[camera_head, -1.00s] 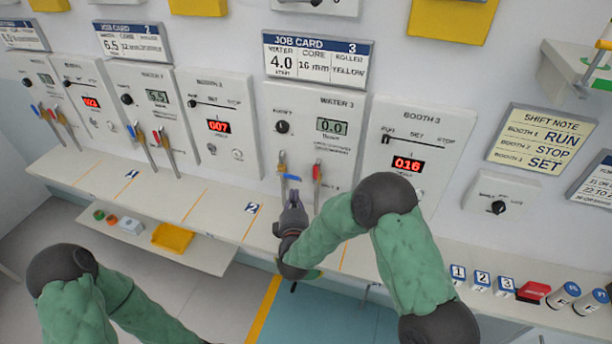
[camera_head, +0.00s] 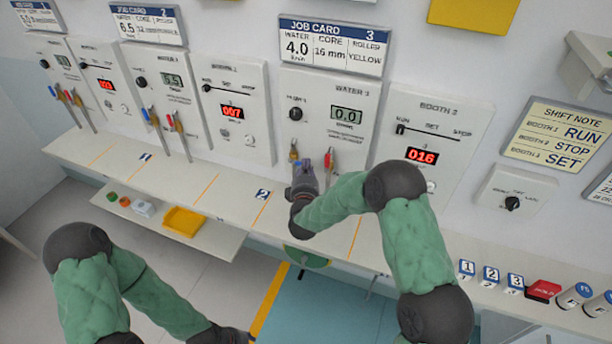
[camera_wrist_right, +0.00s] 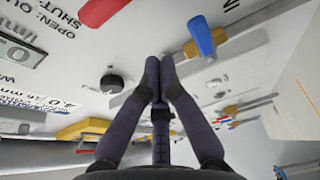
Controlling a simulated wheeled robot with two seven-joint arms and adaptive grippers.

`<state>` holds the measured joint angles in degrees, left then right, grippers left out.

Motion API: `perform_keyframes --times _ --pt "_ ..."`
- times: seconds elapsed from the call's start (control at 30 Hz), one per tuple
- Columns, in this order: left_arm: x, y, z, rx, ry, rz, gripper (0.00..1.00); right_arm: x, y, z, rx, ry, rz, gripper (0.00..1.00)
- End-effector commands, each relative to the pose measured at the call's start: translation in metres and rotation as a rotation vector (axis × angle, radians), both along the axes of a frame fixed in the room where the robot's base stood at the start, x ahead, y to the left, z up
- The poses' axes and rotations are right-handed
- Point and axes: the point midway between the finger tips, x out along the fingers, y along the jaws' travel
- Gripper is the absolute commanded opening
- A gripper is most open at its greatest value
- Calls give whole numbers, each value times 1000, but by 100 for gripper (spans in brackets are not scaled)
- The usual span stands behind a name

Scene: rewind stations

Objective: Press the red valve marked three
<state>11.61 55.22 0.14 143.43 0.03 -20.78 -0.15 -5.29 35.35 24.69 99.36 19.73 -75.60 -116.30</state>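The Water 3 panel (camera_head: 327,115) carries two levers. The red-handled valve (camera_head: 330,160) stands just right of my right gripper (camera_head: 303,170), apart from it as far as I can see. The yellow part of the other lever (camera_head: 293,150) shows above the gripper, which hides its blue handle in the head view. In the right wrist view my right gripper (camera_wrist_right: 160,62) has its fingertips together with nothing between them. The blue handle (camera_wrist_right: 200,38) is right of the tips and the red handle (camera_wrist_right: 100,12) is at upper left. My left gripper (camera_head: 225,335) is dark and cut off at the bottom edge.
The shelf (camera_head: 230,190) runs below the panels. Numbered blocks (camera_head: 490,276) and a red block (camera_head: 543,290) stand at its right. A yellow tray (camera_head: 184,222) is on a lower shelf.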

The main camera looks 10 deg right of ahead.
Motion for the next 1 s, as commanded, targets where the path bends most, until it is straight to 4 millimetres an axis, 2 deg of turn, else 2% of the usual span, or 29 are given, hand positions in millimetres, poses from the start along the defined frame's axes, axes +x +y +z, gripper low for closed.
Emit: perform_keyframes --times 0.1,0.17,0.3,0.5,1.0 --pt "0 0 -1 0 0 0 41 19 -5 -1 1 -1 -2 0" --pt "0 0 -1 0 0 0 41 24 -9 0 0 0 -2 0" --pt "0 0 -1 0 0 0 41 11 -25 0 1 2 -2 0" --pt "0 0 -1 0 0 0 41 2 -37 0 1 1 -1 0" --pt "0 0 -2 0 0 0 41 1 -39 0 5 -3 0 0"
